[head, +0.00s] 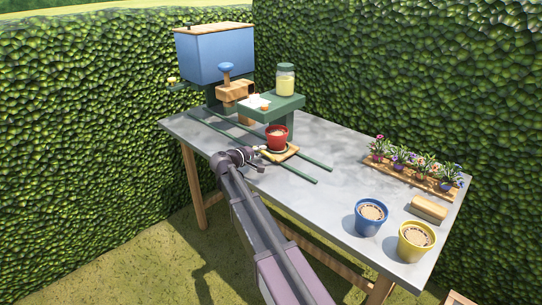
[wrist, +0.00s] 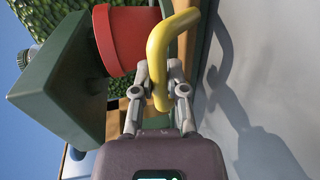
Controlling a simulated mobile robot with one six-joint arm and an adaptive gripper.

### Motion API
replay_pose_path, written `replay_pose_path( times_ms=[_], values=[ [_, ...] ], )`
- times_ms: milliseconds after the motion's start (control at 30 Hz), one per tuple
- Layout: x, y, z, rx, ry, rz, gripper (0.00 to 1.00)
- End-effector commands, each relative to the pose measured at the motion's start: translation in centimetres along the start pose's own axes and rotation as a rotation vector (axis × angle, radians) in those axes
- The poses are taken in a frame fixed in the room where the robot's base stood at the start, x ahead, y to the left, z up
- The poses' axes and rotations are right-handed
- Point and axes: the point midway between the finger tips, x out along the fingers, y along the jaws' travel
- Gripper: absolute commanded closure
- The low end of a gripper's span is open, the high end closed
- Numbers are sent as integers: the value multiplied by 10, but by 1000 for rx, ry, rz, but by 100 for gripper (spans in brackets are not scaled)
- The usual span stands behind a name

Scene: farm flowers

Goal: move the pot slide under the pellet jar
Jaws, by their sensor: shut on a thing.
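The pot slide (head: 291,154) is a small wooden plate on two green rails, carrying a red pot (head: 277,137). The red pot also shows in the wrist view (wrist: 121,42). My gripper (head: 250,159) is at the slide's near left side. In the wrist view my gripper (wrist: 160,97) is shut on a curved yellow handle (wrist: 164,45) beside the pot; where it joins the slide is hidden. The pellet jar (head: 286,81), with yellowish contents and a green lid, stands on the green shelf (head: 292,101), above and behind the pot.
A blue hopper (head: 216,55) stands at the back left, with a blue knob (head: 227,68) above a wooden block. A blue pot (head: 370,217), a yellow pot (head: 416,241), a wooden brush-like block (head: 429,208) and a flower tray (head: 398,174) occupy the right of the grey table (head: 330,206).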

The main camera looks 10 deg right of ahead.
Motion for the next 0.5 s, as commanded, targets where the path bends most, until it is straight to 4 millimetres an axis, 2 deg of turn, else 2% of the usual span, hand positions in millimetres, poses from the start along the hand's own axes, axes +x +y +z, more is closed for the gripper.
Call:
replay_pose_path(
  times_ms=[33, 233, 367, 500],
  values=[
    [2, 1, -16, -1, 1, 2, 100],
    [2, 0, -55, 0, 0, 2, 100],
    [1, 0, -70, 0, 0, 2, 100],
    [0, 0, -74, 0, 0, 2, 100]
  ],
)
